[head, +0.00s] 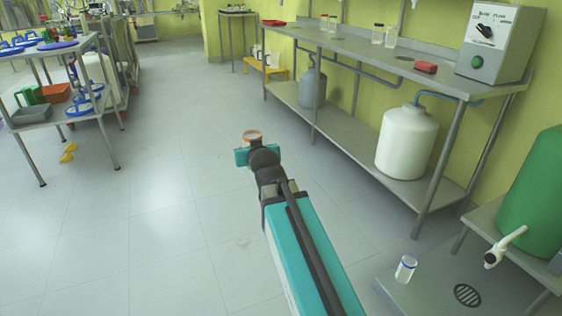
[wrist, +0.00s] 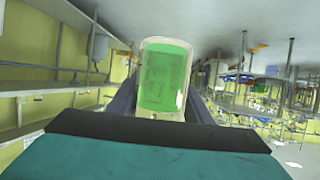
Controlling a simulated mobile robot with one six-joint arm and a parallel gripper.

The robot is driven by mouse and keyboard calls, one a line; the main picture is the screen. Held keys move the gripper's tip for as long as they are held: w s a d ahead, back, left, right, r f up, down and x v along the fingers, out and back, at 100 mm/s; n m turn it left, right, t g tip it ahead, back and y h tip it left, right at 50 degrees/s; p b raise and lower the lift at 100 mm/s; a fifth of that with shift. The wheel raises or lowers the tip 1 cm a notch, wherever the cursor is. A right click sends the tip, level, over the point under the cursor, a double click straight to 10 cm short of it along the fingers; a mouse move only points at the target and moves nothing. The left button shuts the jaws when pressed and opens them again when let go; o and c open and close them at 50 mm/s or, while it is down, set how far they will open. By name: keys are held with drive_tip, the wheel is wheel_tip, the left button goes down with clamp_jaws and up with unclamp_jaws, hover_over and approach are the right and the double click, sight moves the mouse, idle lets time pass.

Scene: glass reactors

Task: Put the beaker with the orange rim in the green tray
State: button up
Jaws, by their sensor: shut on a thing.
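My gripper (head: 254,151) is held out over the open floor, shut on the beaker with the orange rim (head: 252,135). Only the beaker's top shows above the gripper in the head view. In the wrist view the clear beaker (wrist: 165,76) looks green inside and sits between the two dark fingers of my gripper (wrist: 162,108); its orange rim cannot be made out there. A small green tray-like thing (head: 27,96) is on the cart at the far left, partly hidden by a cart post.
Beside it on the cart are an orange-brown tray (head: 57,92) and a grey tray (head: 31,115). Yellow pieces (head: 68,153) lie on the floor by the cart. A steel bench (head: 350,52) runs along the right wall. The middle floor is clear.

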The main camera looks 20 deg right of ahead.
drive_tip(key=shift+n+y, duration=0.6)
drive_tip(key=shift+y, duration=0.1)
drive_tip(key=a+r, duration=0.2)
drive_tip(key=a, duration=0.1)
drive_tip(key=a+r, duration=0.1)
drive_tip(key=a, duration=0.1)
drive_tip(key=shift+s, duration=0.1)
drive_tip(key=shift+d, duration=0.15)
